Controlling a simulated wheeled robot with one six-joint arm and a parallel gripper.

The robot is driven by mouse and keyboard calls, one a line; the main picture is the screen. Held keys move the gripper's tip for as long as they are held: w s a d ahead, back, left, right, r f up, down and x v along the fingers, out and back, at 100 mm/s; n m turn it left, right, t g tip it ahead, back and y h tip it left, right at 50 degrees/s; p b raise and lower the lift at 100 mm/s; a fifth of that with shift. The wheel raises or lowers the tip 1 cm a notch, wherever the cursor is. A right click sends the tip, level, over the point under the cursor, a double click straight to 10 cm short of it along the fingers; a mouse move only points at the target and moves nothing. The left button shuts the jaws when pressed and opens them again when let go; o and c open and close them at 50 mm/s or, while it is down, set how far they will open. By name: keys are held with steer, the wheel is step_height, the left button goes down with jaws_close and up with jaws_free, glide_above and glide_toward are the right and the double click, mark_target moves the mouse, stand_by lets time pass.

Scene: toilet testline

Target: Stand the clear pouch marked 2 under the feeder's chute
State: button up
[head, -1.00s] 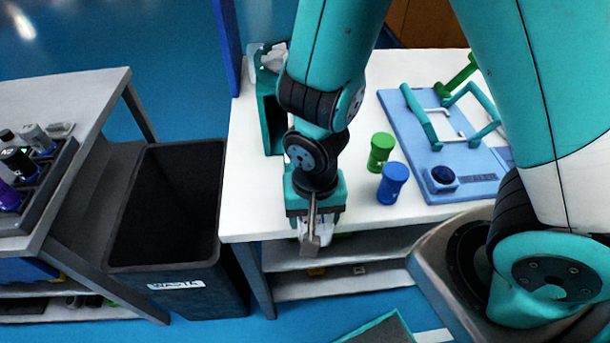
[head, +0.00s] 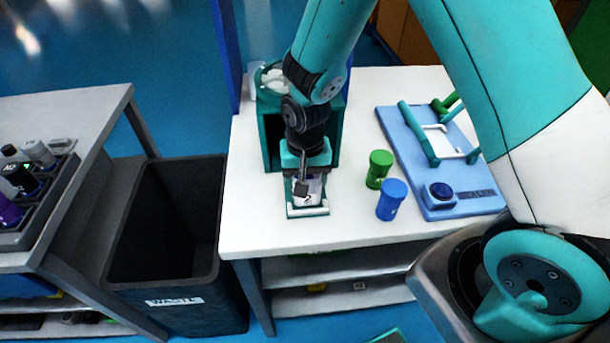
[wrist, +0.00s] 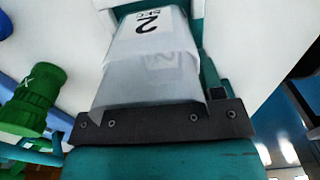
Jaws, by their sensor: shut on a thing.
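The clear pouch marked 2 (wrist: 150,62) fills the middle of the wrist view, with its number on a white label. My gripper (head: 303,188) is shut on the pouch, which also shows in the head view (head: 313,190), partly hidden by the gripper. The pouch is at the front of the teal feeder (head: 273,140), over a small teal-and-white tray (head: 308,213) that sticks out from its base. I cannot tell whether the pouch's bottom touches the tray. The chute is hidden behind my arm. White pieces (head: 274,79) show in the feeder's top.
A green container (head: 378,169) and a blue container (head: 391,200) stand to the right on the white table (head: 255,235). Beyond them lies a blue board (head: 445,192) with teal handles. A black waste bin (head: 175,240) stands left of the table.

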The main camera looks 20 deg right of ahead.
steer(key=shift+f, duration=0.2)
steer(key=o, duration=0.9)
step_height(320, 180, up, 12)
steer(key=shift+s+a+r, duration=0.1)
steer(key=shift+r, duration=0.15)
steer(key=s+a+r+n+y, duration=0.2)
steer(key=s+r+n, duration=0.3)
steer(key=s, duration=0.4)
steer(key=s+a+r+n+y, duration=0.2)
steer(key=s+r+n, duration=0.3)
steer(key=s+r, duration=0.2)
steer(key=shift+s+a+r+n, duration=0.25)
steer(key=shift+s+n, duration=0.05)
steer(key=shift+s, duration=0.85)
